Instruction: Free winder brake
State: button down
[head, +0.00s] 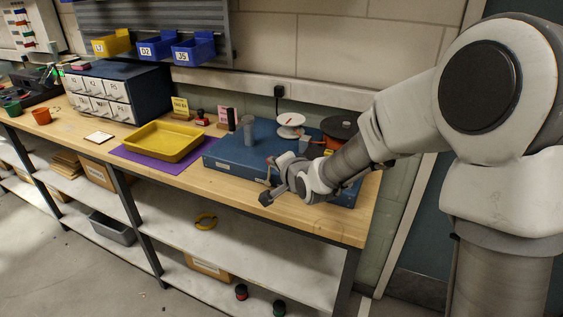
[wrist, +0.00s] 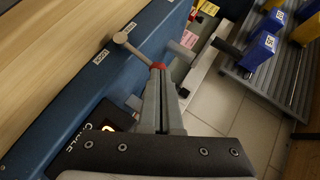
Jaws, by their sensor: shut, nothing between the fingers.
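The winder is a blue box (head: 228,157) on the right part of the bench, with a white spool (head: 290,122) and a dark spool (head: 340,128) on top. In the wrist view its blue front (wrist: 85,82) carries a thin grey lever with a round knob (wrist: 121,38). A red part (wrist: 158,66) shows at the lever's other end, right at my fingertips. My gripper (wrist: 160,78) is shut and empty; I cannot tell whether it touches the lever. In the head view my gripper (head: 267,190) is at the box's front, and my arm hides the right part.
A yellow tray (head: 163,142) lies on a purple mat (head: 120,152) left of the winder. A grey post (head: 248,130) stands on the box. A drawer cabinet (head: 125,92) is farther left. Blue bins (head: 194,51) hang above. The bench front edge (head: 300,227) is clear.

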jog(key=a+h+p, duration=0.1)
jog(key=p, duration=0.1)
jog(key=w+a+n+g+h+p, duration=0.1)
jog(key=p, duration=0.2)
jog(key=a+n+g+h+p, duration=0.1)
jog(key=a+p, duration=0.1)
jog(key=p, duration=0.1)
jog(key=shift+w+r, duration=0.25)
jog(key=shift+r, duration=0.15)
jog(key=shift+r+p, duration=0.75)
jog(key=shift+d, duration=0.1)
